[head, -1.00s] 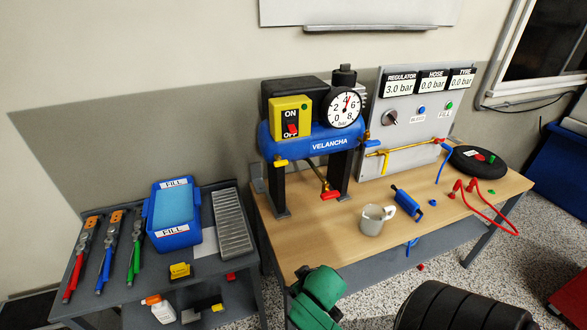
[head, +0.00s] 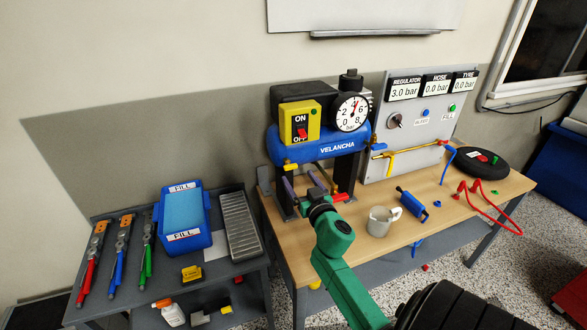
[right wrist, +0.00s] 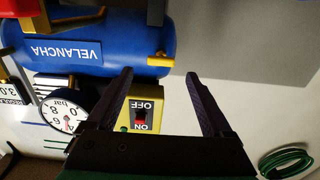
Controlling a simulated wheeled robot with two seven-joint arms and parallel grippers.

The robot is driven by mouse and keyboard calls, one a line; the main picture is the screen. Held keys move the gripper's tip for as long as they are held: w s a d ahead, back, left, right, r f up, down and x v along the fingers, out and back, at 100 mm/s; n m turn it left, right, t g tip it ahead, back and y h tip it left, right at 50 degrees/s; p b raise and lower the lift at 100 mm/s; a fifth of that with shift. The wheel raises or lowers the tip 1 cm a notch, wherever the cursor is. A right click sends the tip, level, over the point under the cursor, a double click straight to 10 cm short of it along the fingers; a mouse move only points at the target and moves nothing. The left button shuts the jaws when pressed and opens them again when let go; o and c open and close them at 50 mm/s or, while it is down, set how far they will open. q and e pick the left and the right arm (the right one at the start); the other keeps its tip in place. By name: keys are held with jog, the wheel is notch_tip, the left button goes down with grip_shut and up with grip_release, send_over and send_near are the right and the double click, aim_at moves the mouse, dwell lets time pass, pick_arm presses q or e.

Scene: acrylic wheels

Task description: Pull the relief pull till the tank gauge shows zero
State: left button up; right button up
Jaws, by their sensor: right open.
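The blue tank (head: 320,145) marked VELANCHA carries the round white tank gauge (head: 351,112), whose needle points upward, well off zero. A yellow fitting (head: 290,167) sits at the tank's lower left, and a red handle (head: 340,197) shows under it. I cannot tell for sure which is the relief pull. My right gripper (head: 302,186) is open and empty, in front of the tank's lower left. In the right wrist view, upside down, the yellow fitting (right wrist: 160,60) lies between the line of the two fingers (right wrist: 160,74), with no visible contact. My left gripper is out of view.
The yellow ON/OFF switch box (head: 300,122) stands on the tank. A grey panel (head: 410,135) with readouts is to the right. A white mug (head: 382,221) and a blue tool (head: 411,203) stand on the wooden table (head: 290,240). A side bench holds a blue FILL bin (head: 162,232).

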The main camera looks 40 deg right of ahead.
aim_at(291, 169)
jog(key=x, duration=0.5)
jog(key=shift+w+a, duration=0.1)
grip_shut()
jog(key=shift+s+a+p, duration=0.15)
jog(key=shift+s+p, duration=0.15)
jog(key=shift+s, duration=0.3)
jog(key=shift+f, duration=0.15)
jog(key=shift+c, duration=0.3)
grip_release()
jog(key=shift+o, duration=0.3)
jog(key=shift+s, duration=0.15)
jog(key=shift+s+a+r, duration=0.1)
jog(key=shift+r, duration=0.1)
